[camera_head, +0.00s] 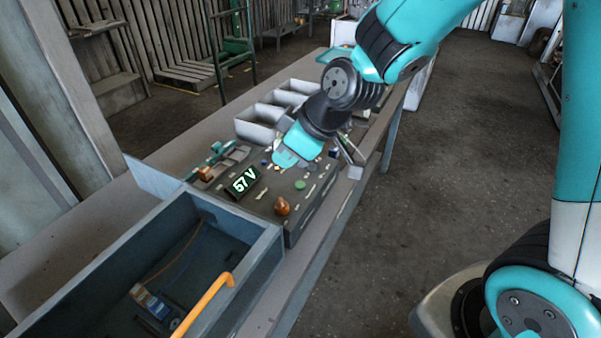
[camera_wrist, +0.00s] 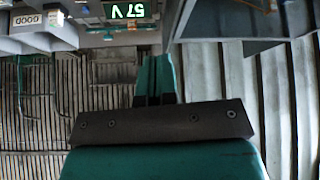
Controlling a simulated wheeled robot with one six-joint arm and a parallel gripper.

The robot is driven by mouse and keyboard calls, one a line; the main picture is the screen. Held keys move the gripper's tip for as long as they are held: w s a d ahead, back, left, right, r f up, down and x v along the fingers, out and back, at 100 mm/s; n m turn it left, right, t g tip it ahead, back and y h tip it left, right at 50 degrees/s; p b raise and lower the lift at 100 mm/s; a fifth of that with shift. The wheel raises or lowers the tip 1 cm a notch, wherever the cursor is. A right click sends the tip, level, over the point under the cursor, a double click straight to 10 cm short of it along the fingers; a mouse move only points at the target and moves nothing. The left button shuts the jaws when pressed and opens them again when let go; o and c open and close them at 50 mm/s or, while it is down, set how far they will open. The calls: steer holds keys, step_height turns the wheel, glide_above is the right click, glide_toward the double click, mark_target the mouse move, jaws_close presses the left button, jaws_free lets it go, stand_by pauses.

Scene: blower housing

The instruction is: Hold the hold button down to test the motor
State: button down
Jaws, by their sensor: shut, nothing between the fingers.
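A dark control panel (camera_head: 262,202) lies on the bench, with a display (camera_head: 243,181) lit "57 V". The display also shows upside down at the top of the wrist view (camera_wrist: 123,10). A round green button (camera_head: 299,185) and an orange-brown knob (camera_head: 282,206) sit on the panel's near right part. I cannot read which control is the hold button. My gripper (camera_head: 283,160) is over the far part of the panel, beyond the green button. In the wrist view its fingers (camera_wrist: 154,75) are together and empty. I cannot tell whether they touch the panel. The gripper hides some small controls.
An open grey-blue bin (camera_head: 262,262) with an orange handle (camera_head: 205,303) stands in front of the panel, with a small blue-and-white item (camera_head: 150,302) inside. Pale trays (camera_head: 258,132) stand behind the panel. A "GOOD" label (camera_wrist: 22,19) shows in the wrist view. The floor at right is clear.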

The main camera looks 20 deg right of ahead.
steer(key=w+d+f+n+t+h+p, duration=0.1)
steer(key=w+d+f+t, duration=0.1)
steer(key=w, duration=0.3)
steer(key=w+d+f+n+t+p, duration=0.1)
steer(key=w+d+f+n+p, duration=0.1)
steer(key=w+d+f, duration=0.1)
steer(key=shift+w+d+f+t+h, duration=0.4)
steer(key=shift+w+d, duration=0.45)
steer(key=shift+w, duration=0.25)
steer(key=b, duration=0.5)
glide_above(299, 185)
step_height(299, 185, down, 8)
steer(key=shift+s+r, duration=0.1)
steer(key=shift+r, duration=0.05)
steer(key=shift+f+b, duration=0.55)
steer(key=shift+b, duration=0.1)
steer(key=shift+f+b, duration=0.4)
steer(key=shift+b, duration=0.2)
